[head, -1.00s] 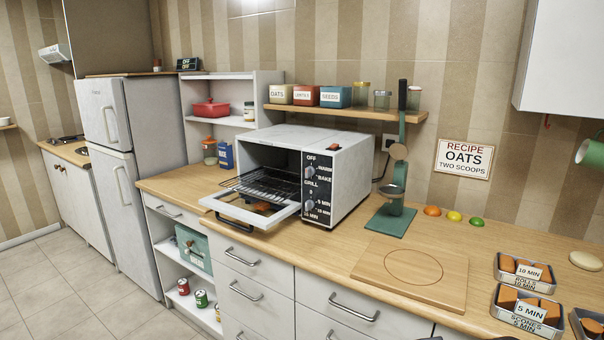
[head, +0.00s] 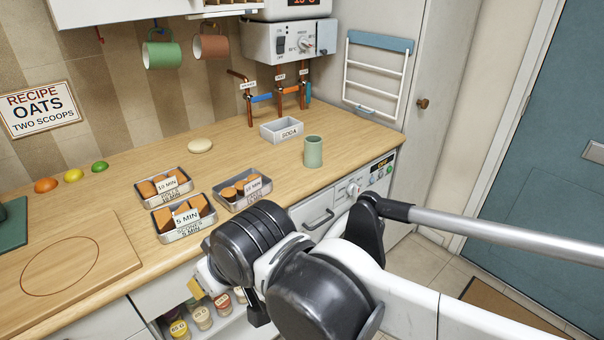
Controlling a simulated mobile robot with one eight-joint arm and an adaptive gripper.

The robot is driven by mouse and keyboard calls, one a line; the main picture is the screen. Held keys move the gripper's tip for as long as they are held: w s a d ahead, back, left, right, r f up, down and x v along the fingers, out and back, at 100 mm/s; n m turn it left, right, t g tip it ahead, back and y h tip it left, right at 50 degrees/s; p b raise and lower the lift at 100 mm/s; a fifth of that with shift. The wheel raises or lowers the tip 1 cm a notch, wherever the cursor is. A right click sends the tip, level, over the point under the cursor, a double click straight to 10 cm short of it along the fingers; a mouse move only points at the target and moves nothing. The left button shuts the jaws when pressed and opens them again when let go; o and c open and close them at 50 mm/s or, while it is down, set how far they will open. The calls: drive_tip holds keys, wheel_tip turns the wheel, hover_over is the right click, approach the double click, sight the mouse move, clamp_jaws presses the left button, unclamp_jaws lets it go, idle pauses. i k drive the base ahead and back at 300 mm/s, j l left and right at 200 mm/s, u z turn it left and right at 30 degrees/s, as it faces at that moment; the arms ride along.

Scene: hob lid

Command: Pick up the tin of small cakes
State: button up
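Three metal tins of brown baked pieces stand on the wooden worktop in the head view. The back-left tin (head: 180,193) reads rolls, 10 min. The front tin (head: 168,239) reads scones, 5 min. The right tin (head: 259,200) holds small rounded brown cakes; its label is too small to read surely. My arm comes in from the right, and its black wrist hangs in front of the counter edge, nearer the camera than the tins. My gripper's fingers cannot be made out clearly at the wrist's end. No tin is seen held.
A green cup (head: 313,152), a soda tray (head: 281,130) and a pale round item (head: 200,146) stand behind the tins. A wooden board (head: 100,262) lies left. Below my wrist is an open space with several jars (head: 202,318). Copper taps rise at the back wall.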

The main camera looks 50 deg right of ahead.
sight(240, 190)
drive_tip(key=z, duration=0.75)
drive_tip(key=k+j+u, duration=0.1)
drive_tip(key=k+u, duration=0.2)
drive_tip(key=u, duration=0.15)
drive_tip(key=k+j+u, duration=0.25)
drive_tip(key=u, duration=0.25)
